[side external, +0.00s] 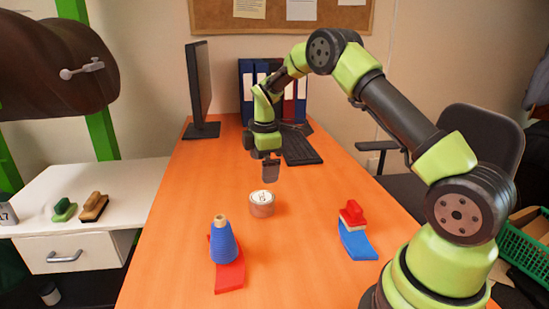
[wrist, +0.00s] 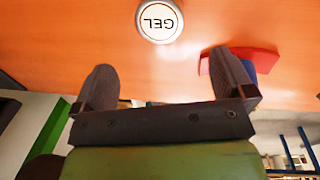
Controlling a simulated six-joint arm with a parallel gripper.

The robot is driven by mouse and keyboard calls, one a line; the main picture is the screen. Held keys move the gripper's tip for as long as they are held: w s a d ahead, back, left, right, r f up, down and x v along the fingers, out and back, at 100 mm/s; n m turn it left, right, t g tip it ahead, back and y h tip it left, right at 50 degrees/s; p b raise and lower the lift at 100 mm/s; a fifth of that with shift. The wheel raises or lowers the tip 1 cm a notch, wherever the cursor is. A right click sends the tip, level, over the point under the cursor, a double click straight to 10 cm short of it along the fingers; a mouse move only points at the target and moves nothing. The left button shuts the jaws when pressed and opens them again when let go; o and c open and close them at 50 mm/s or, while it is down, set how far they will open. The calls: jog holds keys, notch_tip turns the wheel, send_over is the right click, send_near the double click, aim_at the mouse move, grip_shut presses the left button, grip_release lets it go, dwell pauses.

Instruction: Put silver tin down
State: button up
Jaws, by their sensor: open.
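A round tin (side external: 262,204) with a white lid stands upright on the orange desk (side external: 305,265); its shiny side looks pinkish against the desk. In the wrist view the tin's lid (wrist: 160,20) reads GEL and lies beyond the fingertips, near the top edge. My gripper (side external: 270,172) is above and slightly behind the tin, apart from it. In the wrist view the two fingers of my gripper (wrist: 166,82) are spread with nothing between them.
A blue cone (side external: 224,243) stands on a red curved piece at the front left. A red-and-blue piece (side external: 355,232) lies at the right. A monitor (side external: 199,90), keyboard (side external: 299,148) and binders are behind. A white cabinet (side external: 80,235) holds two brushes and a grey can (side external: 7,214).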

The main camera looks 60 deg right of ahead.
jog(key=s+a+r+m+t, duration=0.2)
jog(key=s+a+r+m, duration=0.25)
jog(key=r, duration=0.45)
jog(key=s+a+r+m+t, duration=0.1)
jog(key=s+a+r+m, duration=0.2)
jog(key=s+a+r, duration=0.4)
jog(key=s+a+r+m+t+y, duration=0.1)
jog(key=s+a+m, duration=0.1)
jog(key=s, duration=0.4)
jog(key=s+a+r+m+t+y, duration=0.1)
jog(key=s+a+m+t, duration=0.1)
jog(key=s+m, duration=0.3)
jog(key=shift+s+a+y, duration=0.3)
jog(key=shift+s+a, duration=0.4)
jog(key=shift+s, duration=0.5)
jog(key=shift+r, duration=0.1)
